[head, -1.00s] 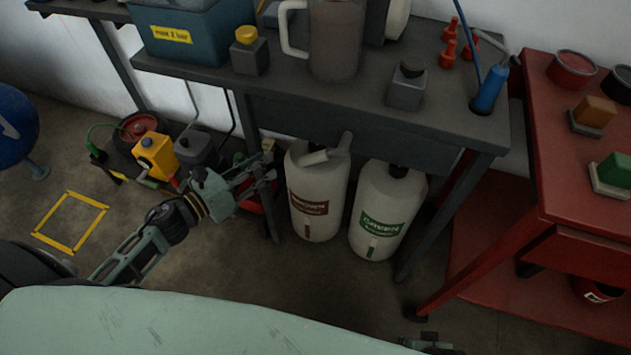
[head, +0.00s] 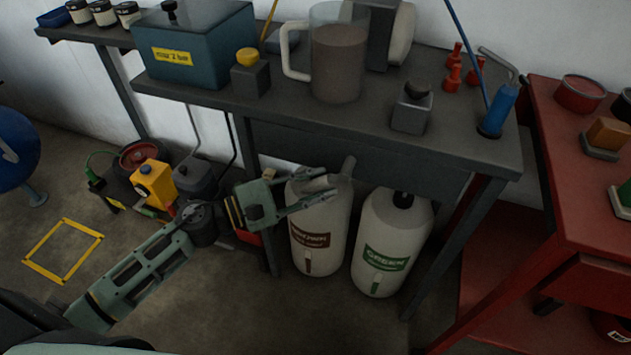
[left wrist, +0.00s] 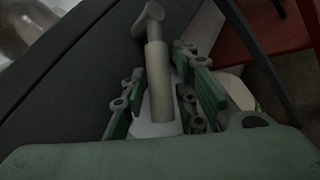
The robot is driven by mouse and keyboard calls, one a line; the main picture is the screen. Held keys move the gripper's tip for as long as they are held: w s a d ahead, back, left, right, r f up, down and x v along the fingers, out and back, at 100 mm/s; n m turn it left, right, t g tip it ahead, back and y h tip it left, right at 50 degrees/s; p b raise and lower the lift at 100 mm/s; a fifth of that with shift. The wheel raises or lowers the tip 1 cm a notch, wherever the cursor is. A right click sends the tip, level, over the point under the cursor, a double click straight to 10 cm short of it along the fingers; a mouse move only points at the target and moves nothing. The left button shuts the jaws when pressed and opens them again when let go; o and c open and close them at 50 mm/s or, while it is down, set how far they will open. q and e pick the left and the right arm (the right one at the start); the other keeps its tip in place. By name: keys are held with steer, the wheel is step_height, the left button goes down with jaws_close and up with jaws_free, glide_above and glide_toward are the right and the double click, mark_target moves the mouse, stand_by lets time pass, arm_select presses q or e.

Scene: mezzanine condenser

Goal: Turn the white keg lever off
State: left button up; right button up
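A white keg with a brown label (head: 318,255) stands on the floor under the bench. Its grey lever (head: 347,166) sticks up at the top, partly hidden behind my fingers. In the left wrist view the lever (left wrist: 157,85) is a pale stem with a crosspiece, lying between the two fingers. My left gripper (head: 325,184) is open in front of the keg's top, its fingers pointing right. In the left wrist view the gripper (left wrist: 168,95) shows a gap around the lever; I cannot tell whether a finger touches it. My right gripper is out of view.
A white keg with a green label (head: 380,260) stands close on the right. The dark bench (head: 270,105) overhangs both kegs, with a leg (head: 270,240) beside the brown-labelled one. A red cart (head: 570,190) stands at the right. The floor in front is clear.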

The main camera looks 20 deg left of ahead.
arm_select(q)
jaws_close()
stand_by(0.3)
stand_by(0.3)
